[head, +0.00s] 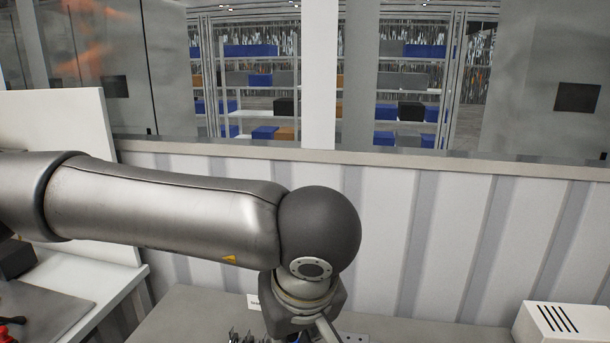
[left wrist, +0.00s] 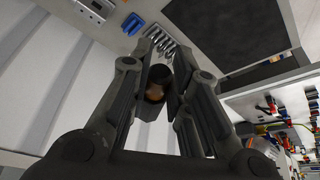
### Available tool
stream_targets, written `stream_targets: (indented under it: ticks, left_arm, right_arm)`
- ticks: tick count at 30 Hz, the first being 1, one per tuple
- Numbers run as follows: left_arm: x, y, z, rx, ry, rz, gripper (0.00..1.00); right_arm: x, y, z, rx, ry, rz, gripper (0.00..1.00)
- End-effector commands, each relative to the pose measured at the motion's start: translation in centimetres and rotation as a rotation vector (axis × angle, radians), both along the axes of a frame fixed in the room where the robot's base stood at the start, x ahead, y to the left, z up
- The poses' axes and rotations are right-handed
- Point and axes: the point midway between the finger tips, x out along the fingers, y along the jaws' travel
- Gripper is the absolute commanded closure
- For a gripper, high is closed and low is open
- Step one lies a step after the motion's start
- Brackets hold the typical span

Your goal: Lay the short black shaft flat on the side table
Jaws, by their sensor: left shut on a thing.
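In the left wrist view my left gripper (left wrist: 160,72) is shut on a short dark cylinder, the black shaft (left wrist: 158,76). The shaft is seen nearly end-on between the two fingers, with a brownish tint on its near end. Its far end and full length are hidden. In the head view my left arm reaches in from the left and bends down at the wrist, and the fingers and shaft are out of sight below. A grey tabletop (head: 185,312) lies under the wrist. I cannot tell which surface is the side table. My right gripper is not in view.
A row of metal parts (left wrist: 160,42), a blue item (left wrist: 133,23) and a large black panel (left wrist: 228,32) lie beyond the fingers. A white slotted box (head: 560,322) stands at the right. A white table (head: 120,272) is at the left. A ribbed wall (head: 450,240) closes the back.

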Motion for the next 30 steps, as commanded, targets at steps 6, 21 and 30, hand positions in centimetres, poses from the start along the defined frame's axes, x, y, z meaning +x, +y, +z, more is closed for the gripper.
stream_targets:
  ticks: [6, 21, 30]
  left_arm:
    - [1.6, 6.6, -1.0, 0.001, 0.001, -0.017, 1.00]
    - [1.1, 16.8, -3.9, 0.022, 0.007, -0.060, 1.00]
    - [0.9, 17.4, -4.1, 0.025, 0.006, -0.064, 1.00]
  right_arm:
    - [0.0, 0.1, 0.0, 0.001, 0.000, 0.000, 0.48]
    - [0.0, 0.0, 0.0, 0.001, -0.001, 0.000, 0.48]
    - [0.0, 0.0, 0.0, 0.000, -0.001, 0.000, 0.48]
